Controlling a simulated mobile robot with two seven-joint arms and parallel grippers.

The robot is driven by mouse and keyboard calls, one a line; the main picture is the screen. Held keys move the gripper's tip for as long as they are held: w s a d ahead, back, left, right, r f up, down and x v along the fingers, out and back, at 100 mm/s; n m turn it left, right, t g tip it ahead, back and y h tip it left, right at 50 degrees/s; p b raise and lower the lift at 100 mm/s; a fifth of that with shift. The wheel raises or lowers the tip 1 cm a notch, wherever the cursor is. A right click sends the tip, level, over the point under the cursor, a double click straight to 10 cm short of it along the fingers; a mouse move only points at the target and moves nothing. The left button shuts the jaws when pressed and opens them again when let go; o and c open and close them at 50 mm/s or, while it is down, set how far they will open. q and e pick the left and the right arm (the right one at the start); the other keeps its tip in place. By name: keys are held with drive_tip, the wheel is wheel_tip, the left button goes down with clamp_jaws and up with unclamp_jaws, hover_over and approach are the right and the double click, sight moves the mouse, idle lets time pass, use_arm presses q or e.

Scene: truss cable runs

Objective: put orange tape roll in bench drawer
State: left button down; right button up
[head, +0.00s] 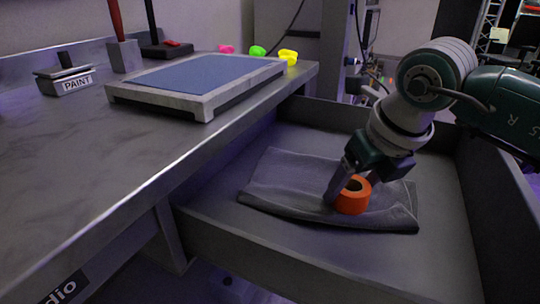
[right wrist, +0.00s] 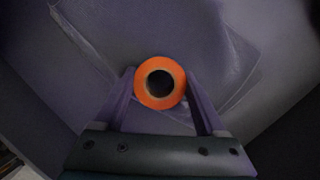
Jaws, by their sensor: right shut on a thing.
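The orange tape roll (head: 352,203) is inside the open bench drawer (head: 300,262), at a folded grey cloth (head: 285,185). My right gripper (head: 343,188) reaches down into the drawer and is shut on the roll. In the right wrist view the roll (right wrist: 150,98) sits between the two fingers (right wrist: 160,100), its hole facing the camera. I cannot tell whether the roll touches the cloth or is just above it. My left gripper is not in either view.
The metal bench top (head: 120,150) is left of the drawer. It bears a blue-topped tray (head: 205,75), a block marked PAINT (head: 65,80), a red-handled tool (head: 118,35), and pink, green and yellow pieces (head: 288,57). The drawer has bare floor around the cloth.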

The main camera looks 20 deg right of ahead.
drive_tip(key=shift+f, duration=0.95)
